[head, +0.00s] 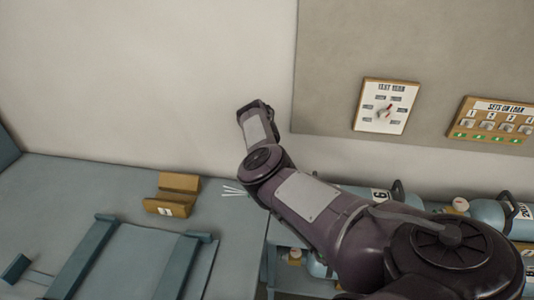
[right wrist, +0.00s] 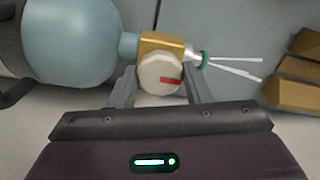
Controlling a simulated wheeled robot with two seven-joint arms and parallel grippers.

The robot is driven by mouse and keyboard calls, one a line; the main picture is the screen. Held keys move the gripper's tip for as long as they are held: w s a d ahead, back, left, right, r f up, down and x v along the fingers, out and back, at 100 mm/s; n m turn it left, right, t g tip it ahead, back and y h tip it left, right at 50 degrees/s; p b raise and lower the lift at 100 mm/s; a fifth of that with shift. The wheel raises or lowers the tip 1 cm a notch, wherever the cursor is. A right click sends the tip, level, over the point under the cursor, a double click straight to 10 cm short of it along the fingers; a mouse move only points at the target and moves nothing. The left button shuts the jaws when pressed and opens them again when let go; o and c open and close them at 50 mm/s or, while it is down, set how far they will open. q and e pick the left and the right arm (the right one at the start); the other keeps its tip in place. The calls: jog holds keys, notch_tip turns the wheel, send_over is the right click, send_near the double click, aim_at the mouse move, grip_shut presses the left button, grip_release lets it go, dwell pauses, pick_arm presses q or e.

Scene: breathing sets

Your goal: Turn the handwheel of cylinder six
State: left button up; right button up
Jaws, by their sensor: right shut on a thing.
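The blue-grey cylinder marked 6 (head: 358,192) lies on its side, partly covered by my right arm in the head view. In the right wrist view its rounded end (right wrist: 70,42) leads to a brass valve (right wrist: 172,42). The pale handwheel (right wrist: 152,68) with a red mark sits on that valve. My right gripper (right wrist: 158,85) has one finger on each side of the handwheel and is shut on it. White streaks (right wrist: 235,68) fan out from the green-ringed outlet. The head view hides the handwheel and gripper behind my arm. My left gripper is out of view.
A wall dial board (head: 385,107) and a "sets on loan" board (head: 492,125) hang above. Another cylinder (head: 488,212) lies to the right. A brown cradle block (head: 172,193) and a blue-grey frame (head: 140,262) are on the left bench, whose back is clear.

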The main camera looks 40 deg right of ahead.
jog(key=o, duration=1)
notch_tip(320, 180, up, 3)
jog(key=shift+w+f, duration=0.1)
jog(key=shift+f, duration=0.05)
jog(key=shift+w+d+r+b, duration=0.1)
jog(key=shift+w+r+b, duration=0.1)
jog(key=shift+r+b, duration=0.35)
jog(key=shift+r, duration=0.4)
jog(key=shift+s+a+r, duration=0.2)
jog(key=shift+r, duration=0.85)
jog(key=shift+s+r, duration=0.1)
jog(key=shift+r, duration=0.5)
